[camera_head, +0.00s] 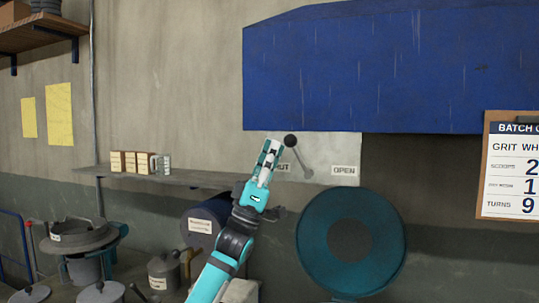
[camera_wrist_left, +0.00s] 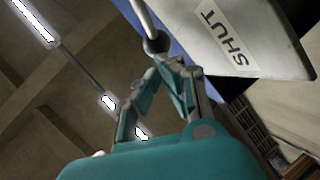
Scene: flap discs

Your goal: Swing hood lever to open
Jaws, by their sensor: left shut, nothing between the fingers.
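The hood lever (camera_head: 300,158) is a thin grey rod with a dark ball knob (camera_head: 291,141). It leans up and to the left, toward the SHUT label, which my gripper partly covers. The OPEN label (camera_head: 345,170) is to its right. My left gripper (camera_head: 273,143) is shut and empty, pointing up just left of the knob. In the left wrist view the closed fingertips (camera_wrist_left: 168,62) are right by the lever's knob (camera_wrist_left: 157,43); whether they touch it I cannot tell. The SHUT label (camera_wrist_left: 221,38) shows there on a pale plate. My right gripper is out of view.
The blue hood (camera_head: 370,75) hangs above the lever. A round teal disc (camera_head: 350,240) stands below it. A narrow shelf (camera_head: 210,179) with small boxes (camera_head: 130,162) runs behind my left arm. A clipboard (camera_head: 510,165) hangs at the right. Pots stand at lower left.

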